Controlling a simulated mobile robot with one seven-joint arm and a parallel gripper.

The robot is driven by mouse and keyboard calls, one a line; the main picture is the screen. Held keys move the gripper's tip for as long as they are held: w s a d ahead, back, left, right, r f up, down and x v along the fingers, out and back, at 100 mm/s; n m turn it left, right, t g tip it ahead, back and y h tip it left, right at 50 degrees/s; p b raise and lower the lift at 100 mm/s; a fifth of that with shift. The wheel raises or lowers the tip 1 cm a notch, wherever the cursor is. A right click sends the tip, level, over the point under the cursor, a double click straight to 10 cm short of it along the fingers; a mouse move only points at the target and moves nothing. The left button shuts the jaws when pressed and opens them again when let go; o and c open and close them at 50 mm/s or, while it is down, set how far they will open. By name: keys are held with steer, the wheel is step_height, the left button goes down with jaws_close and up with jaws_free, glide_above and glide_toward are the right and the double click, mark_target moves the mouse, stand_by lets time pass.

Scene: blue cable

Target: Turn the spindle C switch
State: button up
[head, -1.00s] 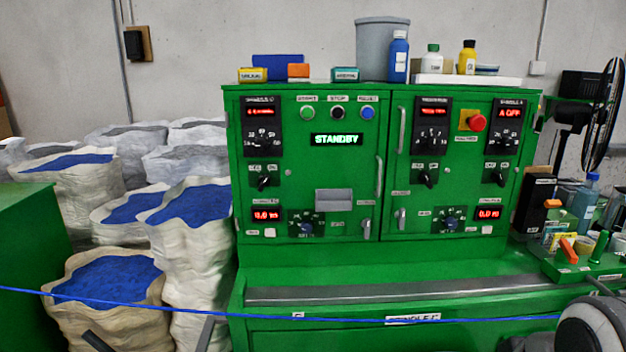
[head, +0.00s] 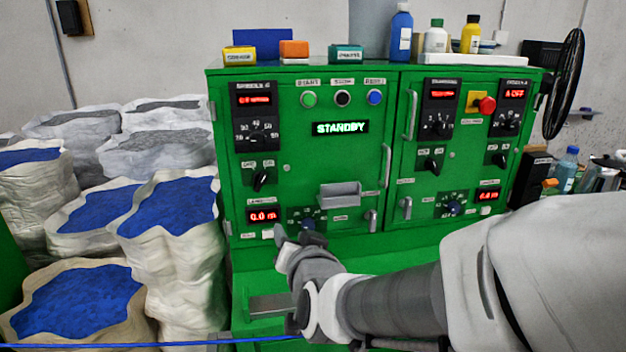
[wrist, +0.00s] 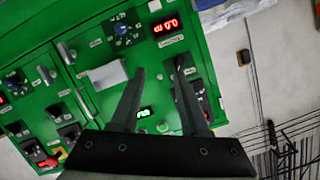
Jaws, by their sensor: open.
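The spindle C column is at the left of the green cabinet (head: 300,170), with a dark gauge panel (head: 257,140) and a red display at its top. Below it is a black rotary switch (head: 260,180), its handle tilted. My gripper (head: 297,237) is in front of the cabinet's lower left, below and right of this switch. In the wrist view, which is upside down, my gripper (wrist: 158,76) has its two fingers apart with nothing between them. They point at the left door. The switch is near the right fingertip there, partly hidden.
A small grey tray (head: 341,194) and a door handle (head: 386,165) stick out right of the switch. A blue dial (head: 308,225) sits below, close to my gripper. White sacks (head: 170,215) of blue granules stand left. A blue cable (head: 180,344) crosses low in front.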

steer(key=a+m+t, duration=0.1)
steer(key=a+t, duration=0.2)
steer(key=a, duration=0.1)
steer(key=p, duration=0.4)
glide_toward(261, 184)
steer(key=x, duration=0.8)
steer(key=shift+w, duration=0.35)
jaws_close()
